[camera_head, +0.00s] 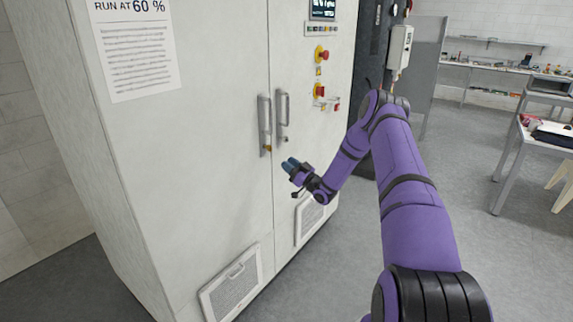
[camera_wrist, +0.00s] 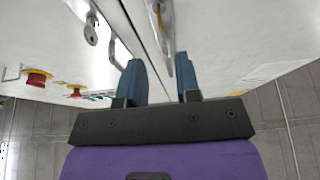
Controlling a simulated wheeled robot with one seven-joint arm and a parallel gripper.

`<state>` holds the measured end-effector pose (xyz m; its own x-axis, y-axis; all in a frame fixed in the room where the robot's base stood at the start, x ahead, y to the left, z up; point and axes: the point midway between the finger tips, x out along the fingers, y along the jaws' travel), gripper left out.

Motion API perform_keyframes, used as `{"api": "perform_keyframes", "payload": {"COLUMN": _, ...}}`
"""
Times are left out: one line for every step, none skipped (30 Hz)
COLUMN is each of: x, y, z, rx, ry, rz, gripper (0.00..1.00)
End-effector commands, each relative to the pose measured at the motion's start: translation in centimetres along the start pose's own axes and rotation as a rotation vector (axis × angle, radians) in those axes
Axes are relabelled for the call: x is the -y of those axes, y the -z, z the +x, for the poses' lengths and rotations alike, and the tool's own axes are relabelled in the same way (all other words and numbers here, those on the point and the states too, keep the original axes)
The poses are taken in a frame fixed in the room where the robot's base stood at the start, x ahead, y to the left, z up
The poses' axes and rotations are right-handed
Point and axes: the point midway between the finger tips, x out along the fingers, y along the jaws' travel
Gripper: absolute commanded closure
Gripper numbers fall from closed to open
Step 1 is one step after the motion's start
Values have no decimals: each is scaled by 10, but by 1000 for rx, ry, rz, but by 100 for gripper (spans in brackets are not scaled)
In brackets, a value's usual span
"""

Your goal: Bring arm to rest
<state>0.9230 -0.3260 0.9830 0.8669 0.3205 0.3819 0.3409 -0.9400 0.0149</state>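My purple arm (camera_head: 412,190) reaches forward from the lower right to the front of a tall off-white cabinet (camera_head: 205,110). My gripper (camera_head: 289,164) is just below the cabinet's two vertical door handles, the left handle (camera_head: 265,122) and the right handle (camera_head: 283,112). In the wrist view, my gripper (camera_wrist: 158,63) has two blue fingers standing apart, with no object seen held between them. The cabinet front and handles appear upside down there, beyond the fingertips. Both doors look shut.
Red stop buttons on yellow bases (camera_head: 321,54) and a small screen (camera_head: 322,9) are on the right door. Vent grilles (camera_head: 232,288) sit low on the doors. A grey table (camera_head: 541,143) stands at right. Open grey floor (camera_head: 465,215) lies between my arm and the table.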

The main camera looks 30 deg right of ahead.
Motion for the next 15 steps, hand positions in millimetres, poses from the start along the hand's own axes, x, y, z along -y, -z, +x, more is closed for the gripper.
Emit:
{"api": "perform_keyframes", "payload": {"x": 0, "y": 0, "z": 0, "rx": 0, "ry": 0, "rz": 0, "gripper": 69}}
{"api": "perform_keyframes", "payload": {"x": 0, "y": 0, "z": 0, "rx": 0, "ry": 0, "rz": 0, "gripper": 69}}
{"api": "perform_keyframes", "payload": {"x": 0, "y": 0, "z": 0, "rx": 0, "ry": 0, "rz": 0, "gripper": 69}}
{"api": "perform_keyframes", "payload": {"x": 0, "y": 0, "z": 0, "rx": 0, "ry": 0, "rz": 0, "gripper": 69}}
{"api": "perform_keyframes", "payload": {"x": 0, "y": 0, "z": 0, "rx": 0, "ry": 0, "rz": 0, "gripper": 69}}
{"api": "perform_keyframes", "payload": {"x": 0, "y": 0, "z": 0, "rx": 0, "ry": 0, "rz": 0, "gripper": 69}}
{"api": "perform_keyframes", "payload": {"x": 0, "y": 0, "z": 0, "rx": 1, "ry": 0, "rz": 0, "gripper": 69}}
{"api": "perform_keyframes", "payload": {"x": 0, "y": 1, "z": 1, "rx": 2, "ry": 1, "rz": -1, "gripper": 69}}
{"api": "perform_keyframes", "payload": {"x": 1, "y": 2, "z": 3, "rx": 7, "ry": 1, "rz": -3, "gripper": 69}}
{"api": "perform_keyframes", "payload": {"x": 1, "y": 4, "z": 6, "rx": 14, "ry": 2, "rz": -6, "gripper": 69}}
{"api": "perform_keyframes", "payload": {"x": 2, "y": 6, "z": 9, "rx": 23, "ry": 3, "rz": -10, "gripper": 69}}
{"api": "perform_keyframes", "payload": {"x": 3, "y": 11, "z": 15, "rx": 39, "ry": 4, "rz": -19, "gripper": 69}}
{"api": "perform_keyframes", "payload": {"x": 4, "y": 15, "z": 21, "rx": 57, "ry": 4, "rz": -25, "gripper": 69}}
{"api": "perform_keyframes", "payload": {"x": 6, "y": 20, "z": 27, "rx": 76, "ry": 3, "rz": -34, "gripper": 69}}
{"api": "perform_keyframes", "payload": {"x": 8, "y": 27, "z": 36, "rx": 107, "ry": 4, "rz": -47, "gripper": 69}}
